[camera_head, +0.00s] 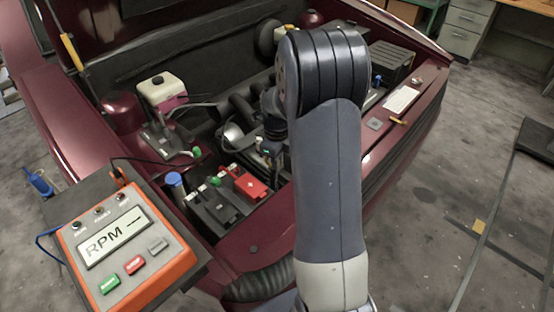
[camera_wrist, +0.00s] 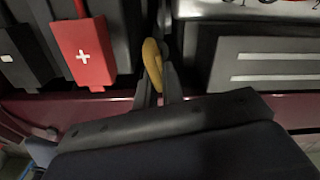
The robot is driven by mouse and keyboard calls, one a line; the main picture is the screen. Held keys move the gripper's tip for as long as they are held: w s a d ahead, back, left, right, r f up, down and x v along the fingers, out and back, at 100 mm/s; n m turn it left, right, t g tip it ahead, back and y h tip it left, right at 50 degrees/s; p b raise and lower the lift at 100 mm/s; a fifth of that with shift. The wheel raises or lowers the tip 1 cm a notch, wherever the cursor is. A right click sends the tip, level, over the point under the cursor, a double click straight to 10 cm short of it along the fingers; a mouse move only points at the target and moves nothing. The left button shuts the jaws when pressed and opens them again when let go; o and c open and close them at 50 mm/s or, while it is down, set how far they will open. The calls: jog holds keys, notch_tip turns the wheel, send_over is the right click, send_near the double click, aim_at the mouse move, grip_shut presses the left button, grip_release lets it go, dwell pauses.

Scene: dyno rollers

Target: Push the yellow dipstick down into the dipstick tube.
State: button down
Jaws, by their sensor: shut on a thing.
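The dipstick's shaft and the dipstick tube cannot be made out. In the head view my arm covers the gripper, and I cannot pick out the dipstick there. How far the dipstick sits in the tube cannot be told.
A red battery terminal cover with a white cross (camera_wrist: 83,52) is left of the gripper; it also shows in the head view (camera_head: 250,186). An orange RPM box (camera_head: 128,244) stands at the car's front left.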

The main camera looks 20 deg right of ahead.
jog(key=c, duration=1.5)
grip_release()
jog(key=shift+o, duration=0.2)
notch_tip(320, 180, up, 11)
jog(key=shift+f+p, duration=0.1)
jog(key=shift+p, duration=0.2)
